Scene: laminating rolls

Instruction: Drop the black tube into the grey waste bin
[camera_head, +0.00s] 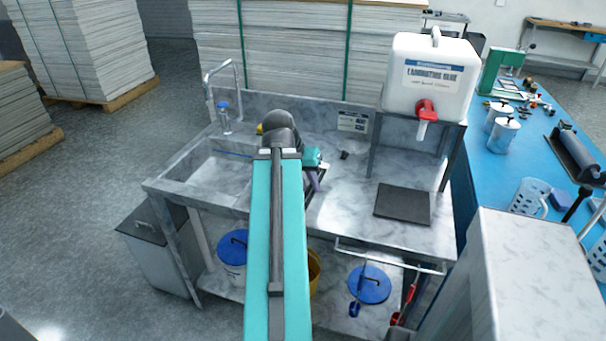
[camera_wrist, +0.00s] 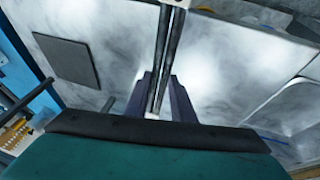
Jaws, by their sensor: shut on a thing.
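My gripper (camera_wrist: 163,98) is shut on a long thin black tube (camera_wrist: 172,50), seen between its dark purple fingers in the wrist view. The tube runs up toward the top of that view, where a pale end or fitting shows. In the head view, my gripper (camera_head: 314,181) is over the counter, just right of the sink; the tube is not clearly visible there. The grey waste bin (camera_head: 160,263) stands on the floor at the left end of the sink bench, with a dark top. It is left of and below my gripper.
The sink (camera_head: 215,178) and tap (camera_head: 222,85) lie left of my gripper. A dark mat (camera_head: 402,204) and the white glue container (camera_head: 432,75) on its stand are to the right. Floor left of the bin is clear.

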